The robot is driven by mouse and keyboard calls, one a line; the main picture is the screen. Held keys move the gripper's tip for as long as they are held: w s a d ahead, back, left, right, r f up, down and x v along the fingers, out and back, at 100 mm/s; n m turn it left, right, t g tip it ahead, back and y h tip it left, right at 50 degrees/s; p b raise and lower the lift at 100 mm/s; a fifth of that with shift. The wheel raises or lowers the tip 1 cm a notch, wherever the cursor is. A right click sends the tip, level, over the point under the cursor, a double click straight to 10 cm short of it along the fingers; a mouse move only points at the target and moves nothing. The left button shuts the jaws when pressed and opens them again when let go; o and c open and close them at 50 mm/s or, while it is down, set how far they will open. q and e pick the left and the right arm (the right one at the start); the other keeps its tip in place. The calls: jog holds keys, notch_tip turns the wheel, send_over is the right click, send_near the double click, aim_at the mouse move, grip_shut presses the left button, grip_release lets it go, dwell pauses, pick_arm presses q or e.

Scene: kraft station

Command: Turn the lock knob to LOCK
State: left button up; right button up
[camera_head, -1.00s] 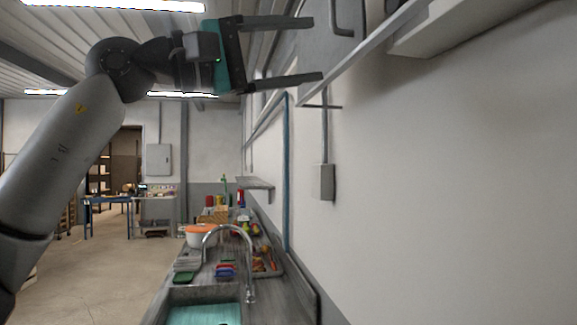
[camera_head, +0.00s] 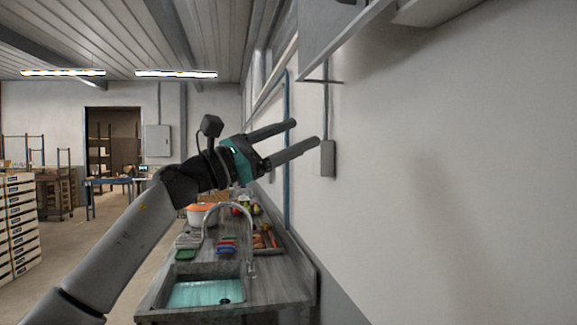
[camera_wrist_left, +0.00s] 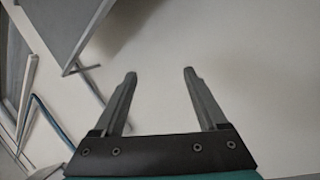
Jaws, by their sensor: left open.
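I cannot make out a lock knob in either view. My left gripper (camera_head: 305,132) is open and empty, raised in front of the wall, with its fingers pointing right. In the head view its lower fingertip appears close to a small grey wall box (camera_head: 328,158); I cannot tell whether they touch. In the left wrist view, the open fingers (camera_wrist_left: 160,74) have only bare pale wall between them. A grey cabinet (camera_head: 335,35) hangs on the wall at the top, and a grey panel (camera_wrist_left: 75,28) shows at upper left in the wrist view. My right gripper is not in view.
Below stands a counter (camera_head: 290,285) with a sink (camera_head: 205,292), a curved faucet (camera_head: 250,255) and several small items. A blue pipe (camera_head: 287,160) runs down the wall. The wall to the right (camera_head: 450,200) is bare.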

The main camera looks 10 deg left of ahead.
pick_arm(q)
jog(key=w+f+n, duration=0.1)
jog(key=w+f+n+t, duration=0.1)
jog(key=f, duration=0.1)
jog(key=w+a+f+n+y, duration=0.1)
jog(key=f+n, duration=0.1)
jog(key=shift+a+t, duration=0.1)
jog(key=shift+t, duration=0.3)
